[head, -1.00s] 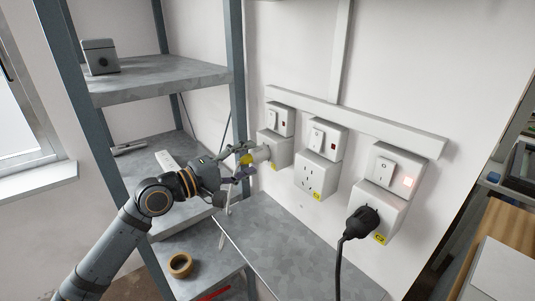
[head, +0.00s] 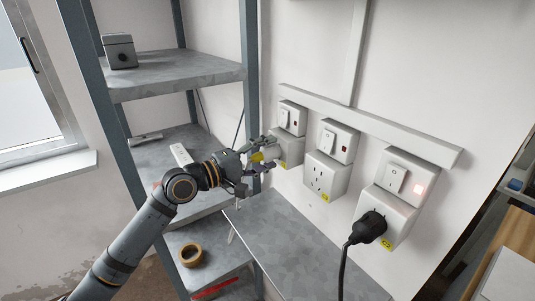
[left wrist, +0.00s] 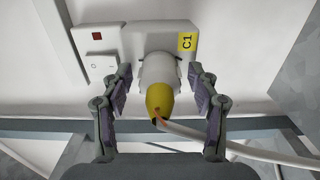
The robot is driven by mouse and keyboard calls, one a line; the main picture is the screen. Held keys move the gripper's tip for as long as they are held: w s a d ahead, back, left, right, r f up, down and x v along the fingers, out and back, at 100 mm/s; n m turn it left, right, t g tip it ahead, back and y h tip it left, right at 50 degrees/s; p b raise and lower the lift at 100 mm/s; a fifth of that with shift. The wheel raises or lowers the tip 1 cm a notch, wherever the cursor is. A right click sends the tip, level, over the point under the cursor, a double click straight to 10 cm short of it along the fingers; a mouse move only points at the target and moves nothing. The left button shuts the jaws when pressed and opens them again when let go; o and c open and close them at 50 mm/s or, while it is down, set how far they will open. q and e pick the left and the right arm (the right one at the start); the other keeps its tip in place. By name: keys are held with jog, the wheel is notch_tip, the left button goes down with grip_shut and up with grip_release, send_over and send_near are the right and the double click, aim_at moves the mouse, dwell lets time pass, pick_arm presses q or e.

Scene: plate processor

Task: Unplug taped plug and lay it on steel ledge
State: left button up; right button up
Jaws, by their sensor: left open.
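The taped plug (left wrist: 158,80) is white with yellow tape (left wrist: 160,100) at its cable end, and a pale cable leaves it. It sits in the left-most wall socket (head: 287,149), labelled C1 (left wrist: 187,42) in the left wrist view. My left gripper (head: 268,156) is open, with one finger on each side of the plug. In the left wrist view gaps show between both fingers (left wrist: 160,88) and the plug. The steel ledge (head: 300,248) runs below the sockets, bare on top. My right gripper is not in view.
An empty middle socket (head: 325,177) and a right socket with a black plug (head: 370,226) and lit red light are on the wall. A steel shelf unit (head: 180,76) stands left, with a tape roll (head: 191,255) on a lower shelf. A window is further left.

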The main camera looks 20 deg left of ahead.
pick_arm(q)
jog(key=shift+p, duration=0.3)
dwell(0.5)
grip_shut()
dwell(0.5)
